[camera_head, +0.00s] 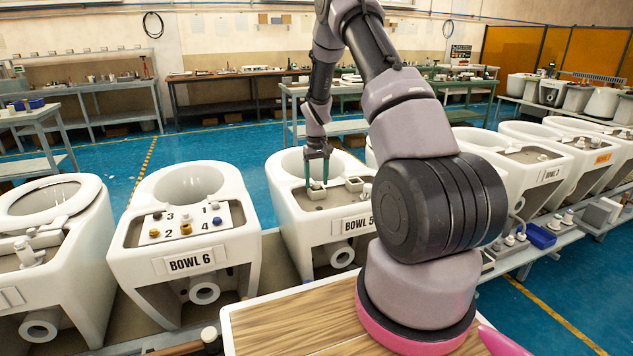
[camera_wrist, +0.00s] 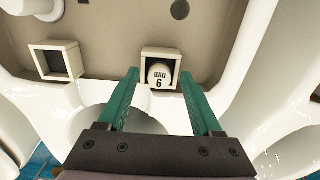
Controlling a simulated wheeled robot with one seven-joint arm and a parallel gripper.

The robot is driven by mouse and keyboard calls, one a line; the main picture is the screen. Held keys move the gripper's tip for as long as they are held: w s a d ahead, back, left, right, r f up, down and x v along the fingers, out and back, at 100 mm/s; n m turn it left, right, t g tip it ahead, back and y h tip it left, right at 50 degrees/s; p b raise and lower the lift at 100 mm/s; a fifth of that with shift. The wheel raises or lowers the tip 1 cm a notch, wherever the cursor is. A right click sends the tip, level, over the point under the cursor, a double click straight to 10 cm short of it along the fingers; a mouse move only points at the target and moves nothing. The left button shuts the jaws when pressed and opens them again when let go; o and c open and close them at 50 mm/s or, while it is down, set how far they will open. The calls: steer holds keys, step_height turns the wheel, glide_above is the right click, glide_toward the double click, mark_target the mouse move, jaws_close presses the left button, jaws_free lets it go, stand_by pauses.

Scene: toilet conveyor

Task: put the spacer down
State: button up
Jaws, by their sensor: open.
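A white spacer (camera_wrist: 160,75) with dark lettering, a digit and two letters that look upside down, sits inside a square beige holder (camera_wrist: 146,54) in the wrist view. The holder is on the deck of the bowl marked BOWL 5 (camera_head: 310,226). My gripper (camera_wrist: 160,74) is open, with its green fingers apart on either side of this holder's near edge. In the head view my gripper (camera_head: 317,184) points down over the left holder of that deck. Whether a finger touches the holder cannot be told.
A second square holder (camera_wrist: 53,62) beside it looks empty. A dark round hole (camera_wrist: 180,9) and a white cylindrical fitting (camera_wrist: 43,8) are on the same deck. BOWL 6 (camera_head: 188,264) stands to the left with a numbered plate (camera_head: 183,220) and small parts.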

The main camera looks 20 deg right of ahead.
step_height(320, 180, up, 12)
step_height(320, 180, up, 12)
steer(key=m+t, duration=0.1)
steer(key=t, duration=0.1)
glide_above(317, 183)
steer(key=s+a, duration=0.3)
steer(key=s, duration=0.2)
steer(key=s+a+r+m+t+y, duration=0.1)
steer(key=s+a+r, duration=0.2)
steer(key=s+r, duration=0.6)
steer(key=s+a+r+m+t, duration=0.1)
steer(key=s+a+r+t, duration=0.1)
steer(key=s, duration=0.8)
steer(key=s+a+r+m+t+y, duration=0.1)
steer(key=s+a+r+t, duration=0.1)
steer(key=s, duration=0.8)
steer(key=shift+s+a+r, duration=0.3)
steer(key=shift+a+r, duration=0.15)
steer(key=shift+r, duration=0.4)
